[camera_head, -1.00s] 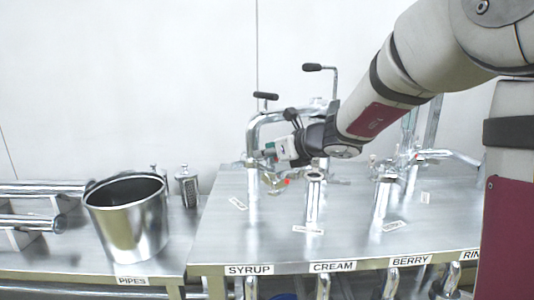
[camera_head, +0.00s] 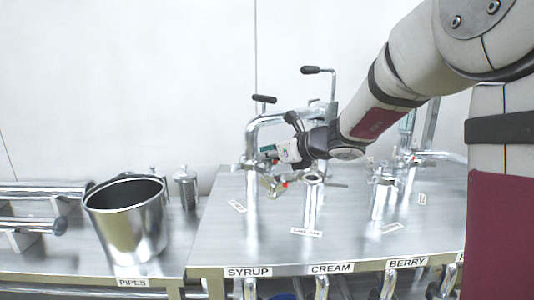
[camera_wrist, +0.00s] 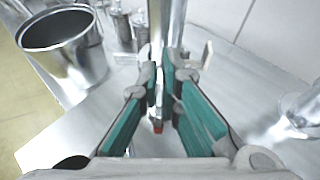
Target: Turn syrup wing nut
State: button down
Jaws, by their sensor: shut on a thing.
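The syrup pipe (camera_head: 251,190) stands upright on the metal table behind the SYRUP label (camera_head: 248,272). My gripper (camera_head: 264,168) is at this pipe's upper part, reaching in from the right. In the wrist view my gripper (camera_wrist: 162,88) has its teal-lined fingers converging at the pipe (camera_wrist: 166,30). It is shut on the syrup wing nut (camera_wrist: 158,88), a small metal piece between the fingertips, mostly hidden by them. A small red spot shows just below the fingertips.
A steel bucket (camera_head: 127,222) stands on the left table by the PIPES label, with small canisters (camera_head: 186,186) behind it. The cream pipe (camera_head: 312,203) and berry pipe (camera_head: 382,197) stand to the right. Black-handled levers (camera_head: 318,70) rise behind my gripper.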

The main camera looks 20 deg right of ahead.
jog(key=n+g+y+p, duration=0.1)
jog(key=n+y+p, duration=0.1)
jog(key=n+g+y+p, duration=0.2)
jog(key=p, duration=0.1)
jog(key=shift+s+a+r+n+g, duration=0.1)
jog(key=shift+n+g, duration=0.2)
jog(key=shift+n, duration=0.1)
jog(key=n+g+y+p, duration=0.3)
jog(key=n+g, duration=0.1)
jog(key=shift+s+g, duration=0.1)
jog(key=shift+g, duration=0.2)
jog(key=n+g, duration=0.4)
jog(key=shift+a+f+b, duration=0.1)
jog(key=shift+f+b, duration=0.15)
jog(key=shift+b, duration=0.05)
jog(key=shift+s+n+g+b, duration=0.15)
jog(key=shift+n+g+b, duration=0.85)
jog(key=shift+n+g, duration=0.8)
jog(key=shift+r+g, duration=0.1)
jog(key=shift+g, duration=0.3)
jog(key=shift+s, duration=0.1)
jog(key=c, duration=1.8)
grip_release()
jog(key=shift+r+m+t, duration=0.1)
jog(key=shift+m+t, duration=0.2)
jog(key=shift+t, duration=0.1)
